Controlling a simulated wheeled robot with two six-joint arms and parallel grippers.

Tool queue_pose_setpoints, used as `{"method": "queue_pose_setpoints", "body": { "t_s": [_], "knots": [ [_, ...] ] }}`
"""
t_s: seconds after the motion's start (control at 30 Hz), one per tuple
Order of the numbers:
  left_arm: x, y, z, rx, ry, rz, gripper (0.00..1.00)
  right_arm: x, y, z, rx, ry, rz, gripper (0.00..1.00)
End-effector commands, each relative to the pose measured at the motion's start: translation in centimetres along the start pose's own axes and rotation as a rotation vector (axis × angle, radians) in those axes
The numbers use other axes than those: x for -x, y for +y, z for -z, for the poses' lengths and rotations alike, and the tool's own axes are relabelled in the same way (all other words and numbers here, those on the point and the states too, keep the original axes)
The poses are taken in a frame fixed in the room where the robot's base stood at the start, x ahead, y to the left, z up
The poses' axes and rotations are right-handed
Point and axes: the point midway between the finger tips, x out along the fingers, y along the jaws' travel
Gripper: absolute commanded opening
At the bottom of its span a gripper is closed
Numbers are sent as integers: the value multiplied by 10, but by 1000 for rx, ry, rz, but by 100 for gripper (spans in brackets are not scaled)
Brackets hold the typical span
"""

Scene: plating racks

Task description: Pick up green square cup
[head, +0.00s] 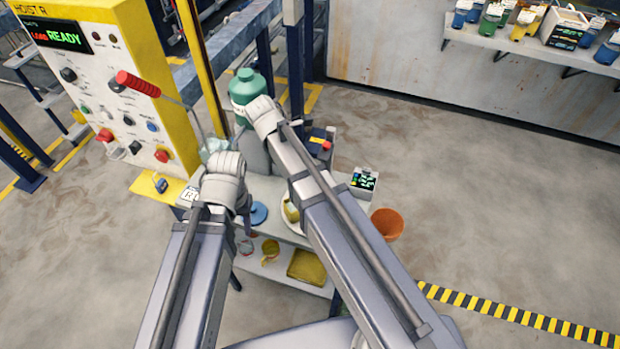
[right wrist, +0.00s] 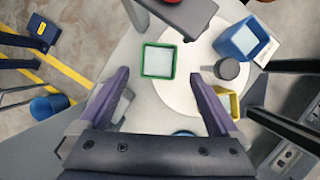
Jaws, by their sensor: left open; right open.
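The green square cup (right wrist: 147,61) shows in the right wrist view, upright, with a green rim and a pale inside. It sits on a light top at the left edge of a round white plate (right wrist: 186,96). My right gripper (right wrist: 161,75) is open and empty. Its two purple fingers are spread below the cup in that view, apart from it. In the head view I cannot pick out the green cup; my arms cover part of the cart. My left gripper (head: 241,238) is open over the left part of the cart, partly hidden by its own wrist.
A blue square cup (right wrist: 243,39), a grey round piece (right wrist: 227,69) and a yellow square cup (right wrist: 235,104) stand close right of the green cup. In the head view, a teal bottle (head: 247,84), an orange bucket (head: 387,222) and a yellow control panel (head: 105,75) surround the cart.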

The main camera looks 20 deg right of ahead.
Motion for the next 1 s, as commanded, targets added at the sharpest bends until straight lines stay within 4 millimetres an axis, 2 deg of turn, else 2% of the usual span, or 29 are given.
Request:
{"method": "queue_pose_setpoints", "body": {
  "t_s": [0.03,0.1,0.3,0.43,0.77,1.0],
  "knots": [
    [-10,1,1,0,0,0,52,-10,0,2,-1,0,0,98],
    [-15,1,1,0,0,0,52,-16,0,2,-1,0,0,98],
    [-15,2,1,1,0,0,52,-16,0,0,0,0,0,98],
    [-23,2,2,0,0,0,52,-25,1,1,-1,0,0,98],
    [-60,6,4,0,0,0,52,-65,2,0,-1,0,0,98],
    [-61,6,4,0,0,0,52,-67,3,-2,0,0,-1,98]
  ]
}}
